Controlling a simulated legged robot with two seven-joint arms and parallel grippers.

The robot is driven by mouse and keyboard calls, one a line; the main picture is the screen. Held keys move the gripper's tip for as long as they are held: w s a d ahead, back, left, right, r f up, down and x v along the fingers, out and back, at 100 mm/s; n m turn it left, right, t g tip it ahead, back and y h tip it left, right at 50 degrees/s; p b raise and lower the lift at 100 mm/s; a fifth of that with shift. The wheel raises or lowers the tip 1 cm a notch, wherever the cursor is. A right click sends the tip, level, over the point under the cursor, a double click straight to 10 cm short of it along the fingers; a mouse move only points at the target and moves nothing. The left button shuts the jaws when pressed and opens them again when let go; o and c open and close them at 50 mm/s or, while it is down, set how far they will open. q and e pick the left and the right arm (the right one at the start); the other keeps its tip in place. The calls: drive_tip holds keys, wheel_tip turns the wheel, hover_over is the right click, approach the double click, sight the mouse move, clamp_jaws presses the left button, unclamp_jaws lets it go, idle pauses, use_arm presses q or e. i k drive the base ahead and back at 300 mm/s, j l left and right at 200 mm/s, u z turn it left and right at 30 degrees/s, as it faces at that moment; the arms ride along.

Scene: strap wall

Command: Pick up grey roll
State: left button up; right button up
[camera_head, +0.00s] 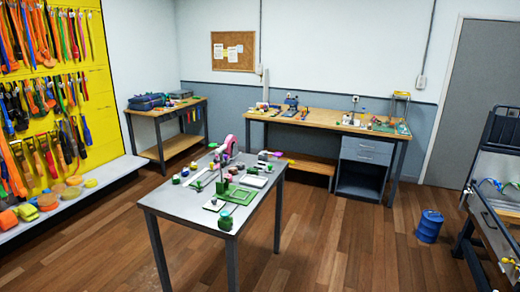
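I cannot pick out a grey roll for certain in the head view. Rolled straps in orange (47,201), yellow-green (28,212) and tan (71,193) lie on the light ledge (118,171) below the yellow strap wall (93,58) at the left. Many coloured straps hang on that wall. The grey table (172,204) in the middle holds several small items, too small to tell apart well; a pink piece (229,146) and a green stand (234,193) show among them. Neither of my grippers is in view.
A long wooden workbench (335,125) with tools and grey drawers (366,151) stands at the back. A smaller bench (160,110) with a blue case (146,101) is at back left. A blue drum (429,226) and dark rack (482,208) are at right. Wooden floor around the table is clear.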

sight(242, 166)
drive_tip(key=i+l+z, duration=0.4)
drive_tip(key=i, duration=0.75)
drive_tip(key=i+z, duration=0.4)
drive_tip(key=i, duration=0.75)
